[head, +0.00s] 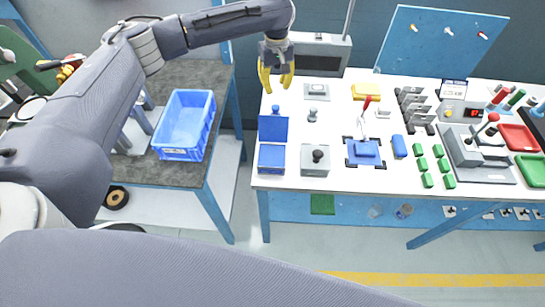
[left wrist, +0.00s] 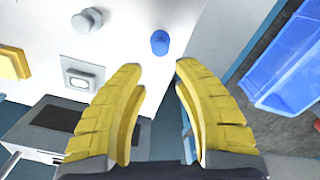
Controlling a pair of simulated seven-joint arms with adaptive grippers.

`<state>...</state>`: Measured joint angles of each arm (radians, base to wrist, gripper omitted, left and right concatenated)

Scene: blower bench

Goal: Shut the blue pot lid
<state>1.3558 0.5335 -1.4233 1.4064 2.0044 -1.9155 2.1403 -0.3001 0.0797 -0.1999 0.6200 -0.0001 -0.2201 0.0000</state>
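The blue pot (head: 271,158) sits at the left front of the white table, square and low. Its blue lid (head: 273,128) stands upright at the pot's back edge, so the pot is open. A blue knob (head: 276,109) shows just behind the lid's top edge; a blue knob also shows in the left wrist view (left wrist: 160,42). My left gripper (head: 276,86) is open and empty, its yellow fingers behind the lid and apart from it. In the left wrist view the fingers (left wrist: 158,68) are spread with a clear gap. My right gripper does not show.
A grey box with a black knob (head: 316,157) stands right of the pot, and a grey knob (head: 312,115) behind it. A switch plate (head: 317,90) and a grey cabinet (head: 320,54) are at the back. A blue crate (head: 184,154) sits on the left bench.

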